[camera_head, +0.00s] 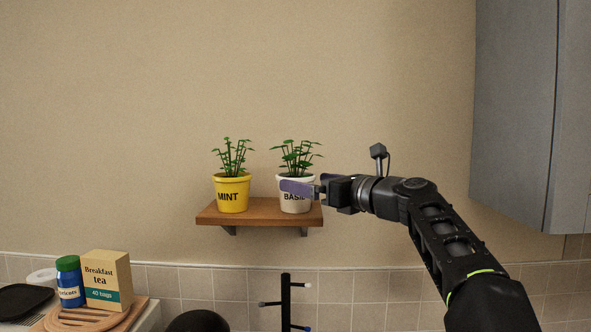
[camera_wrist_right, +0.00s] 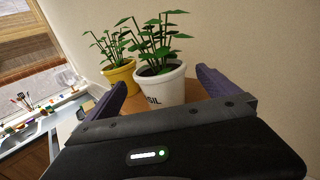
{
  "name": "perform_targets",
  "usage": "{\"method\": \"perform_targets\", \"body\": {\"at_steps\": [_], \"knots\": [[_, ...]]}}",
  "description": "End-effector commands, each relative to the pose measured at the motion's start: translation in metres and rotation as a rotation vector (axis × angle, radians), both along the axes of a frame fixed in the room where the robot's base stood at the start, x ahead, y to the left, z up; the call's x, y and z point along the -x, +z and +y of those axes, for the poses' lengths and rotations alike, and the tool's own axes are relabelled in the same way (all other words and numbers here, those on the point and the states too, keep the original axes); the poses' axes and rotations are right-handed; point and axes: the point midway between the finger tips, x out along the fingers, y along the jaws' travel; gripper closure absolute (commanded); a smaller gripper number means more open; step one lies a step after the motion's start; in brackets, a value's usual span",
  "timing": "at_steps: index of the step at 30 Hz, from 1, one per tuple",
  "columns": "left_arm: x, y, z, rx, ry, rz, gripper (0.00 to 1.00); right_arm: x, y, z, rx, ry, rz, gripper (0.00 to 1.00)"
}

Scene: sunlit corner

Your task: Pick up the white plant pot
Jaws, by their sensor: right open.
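The white plant pot (camera_head: 296,205), lettered BASIL and holding a green plant, stands upright on the right part of a small wooden wall shelf (camera_head: 262,213). My right gripper (camera_head: 302,189) comes in from the right, with a purple finger across the front of the pot in the head view, partly hiding its lettering. In the right wrist view the white pot (camera_wrist_right: 165,88) shows ahead, between the two spread purple fingers (camera_wrist_right: 160,95). The fingers are open; I cannot tell whether either touches the pot. My left gripper is not in view.
A yellow pot (camera_head: 231,193) lettered MINT stands left of the white pot on the same shelf. A grey wall cabinet (camera_head: 515,110) hangs at upper right. A tea box (camera_head: 107,281) and blue jar (camera_head: 70,283) stand at lower left. The wall above the plants is clear.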

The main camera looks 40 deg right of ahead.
Motion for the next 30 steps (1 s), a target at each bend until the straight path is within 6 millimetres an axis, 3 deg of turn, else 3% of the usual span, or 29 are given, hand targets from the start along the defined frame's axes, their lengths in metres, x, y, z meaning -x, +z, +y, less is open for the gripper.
{"method": "perform_targets", "body": {"at_steps": [3,8,25,30], "knots": [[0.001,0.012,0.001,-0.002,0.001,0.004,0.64,-0.019,0.004,0.002,-0.003,0.002,0.001,0.00],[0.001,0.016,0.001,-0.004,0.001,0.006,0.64,-0.032,0.001,0.002,-0.003,-0.001,0.000,0.00],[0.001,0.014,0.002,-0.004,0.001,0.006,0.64,-0.032,0.000,0.002,-0.002,-0.002,0.000,0.00],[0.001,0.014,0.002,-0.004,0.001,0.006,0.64,-0.032,0.000,0.002,-0.002,-0.002,0.000,0.12]]}}
